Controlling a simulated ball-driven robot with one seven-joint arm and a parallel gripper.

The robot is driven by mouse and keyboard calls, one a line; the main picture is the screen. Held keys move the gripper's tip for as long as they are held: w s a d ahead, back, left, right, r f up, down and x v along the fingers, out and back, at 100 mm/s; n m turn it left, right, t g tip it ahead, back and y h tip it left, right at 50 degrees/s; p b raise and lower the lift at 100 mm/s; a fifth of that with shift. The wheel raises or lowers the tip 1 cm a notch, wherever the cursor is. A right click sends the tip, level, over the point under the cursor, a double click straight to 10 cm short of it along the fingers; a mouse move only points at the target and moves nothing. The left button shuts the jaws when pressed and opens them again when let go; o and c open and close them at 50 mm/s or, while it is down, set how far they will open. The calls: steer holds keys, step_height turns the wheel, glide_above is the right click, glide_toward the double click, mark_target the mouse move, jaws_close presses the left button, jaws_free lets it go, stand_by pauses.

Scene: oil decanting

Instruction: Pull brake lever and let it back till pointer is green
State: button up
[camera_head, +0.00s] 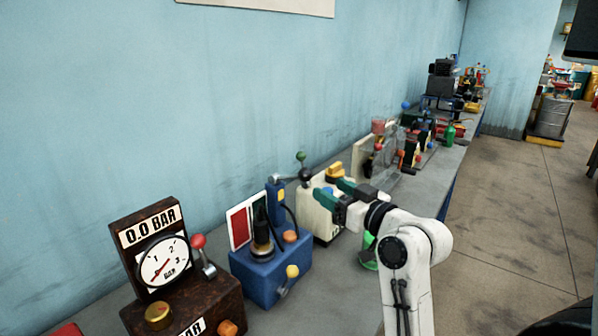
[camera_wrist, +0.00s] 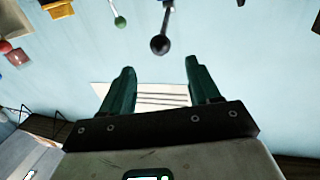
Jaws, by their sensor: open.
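My gripper (camera_head: 328,192) is open, its two green fingers pointing left toward a cream-coloured box (camera_head: 316,222) on the bench. A lever with a black ball knob (camera_head: 305,174) stands by this box, just beyond the fingertips. In the wrist view the black ball (camera_wrist: 160,44) lies ahead of the gap between the fingers of my gripper (camera_wrist: 160,68), apparently untouched. A lever with a green ball (camera_head: 300,156) stands beside it, left of the gap in the wrist view (camera_wrist: 120,22). Which lever is the brake lever is not marked. I see no pointer with a green zone on this box.
A blue box (camera_head: 270,278) with a yellow-knobbed lever stands to the left. A brown gauge box (camera_head: 163,312) reading 0.0 BAR, with a red-knobbed lever, stands nearer. More devices crowd the bench beyond my gripper. The blue wall (camera_head: 120,100) runs behind; open floor (camera_head: 500,220) lies right.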

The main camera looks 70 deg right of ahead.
mark_target(310, 178)
steer(key=p+x, duration=0.1)
steer(key=x, duration=0.9)
steer(key=shift+w+p, duration=0.15)
steer(key=shift+p, duration=0.25)
jaws_close()
